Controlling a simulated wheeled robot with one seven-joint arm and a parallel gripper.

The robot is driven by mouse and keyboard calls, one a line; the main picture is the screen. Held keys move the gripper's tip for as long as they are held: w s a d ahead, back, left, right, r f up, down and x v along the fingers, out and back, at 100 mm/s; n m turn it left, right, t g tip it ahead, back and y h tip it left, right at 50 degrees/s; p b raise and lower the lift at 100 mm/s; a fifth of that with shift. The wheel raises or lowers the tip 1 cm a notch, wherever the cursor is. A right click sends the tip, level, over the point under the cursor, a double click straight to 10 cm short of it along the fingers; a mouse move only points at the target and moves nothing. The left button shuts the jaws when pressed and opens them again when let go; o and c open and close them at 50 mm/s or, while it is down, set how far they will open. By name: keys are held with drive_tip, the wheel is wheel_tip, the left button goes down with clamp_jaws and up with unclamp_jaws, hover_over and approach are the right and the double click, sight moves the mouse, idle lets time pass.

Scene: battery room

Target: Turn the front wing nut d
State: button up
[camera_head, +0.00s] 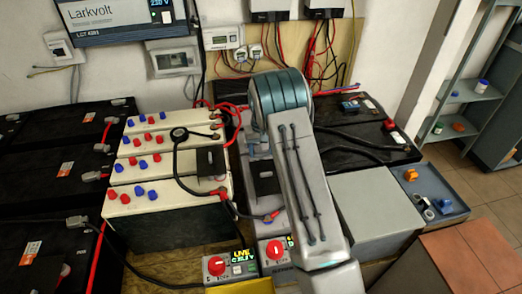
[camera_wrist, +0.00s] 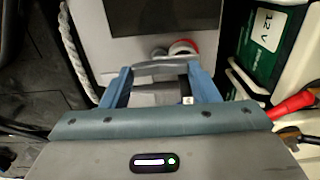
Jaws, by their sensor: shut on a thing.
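My gripper (camera_wrist: 160,76) points away from the camera in the wrist view, its two blue fingers spread to either side of a grey, rounded bar-like piece (camera_wrist: 160,68). The fingers are shut on this piece, which appears to be the front wing nut d; no letter on it can be read. It lies over a light grey surface (camera_wrist: 93,32) with a dark panel. A red and grey round part (camera_wrist: 183,48) is just beyond the fingers.
Cream batteries (camera_head: 150,201) with red and blue caps stand left of my arm. Two boxes with red knobs (camera_head: 215,266) are in front. A grey box (camera_head: 375,212) and blue tray (camera_head: 455,193) are to the right. In the wrist view, a white rope (camera_wrist: 72,45) runs at left and red-handled tools (camera_wrist: 290,104) at right.

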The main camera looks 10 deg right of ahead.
idle(0.4)
drive_tip(key=o, duration=0.7)
drive_tip(key=shift+r, duration=0.1)
wheel_tip(320, 180, up, 14)
drive_tip(key=shift+f, duration=0.15)
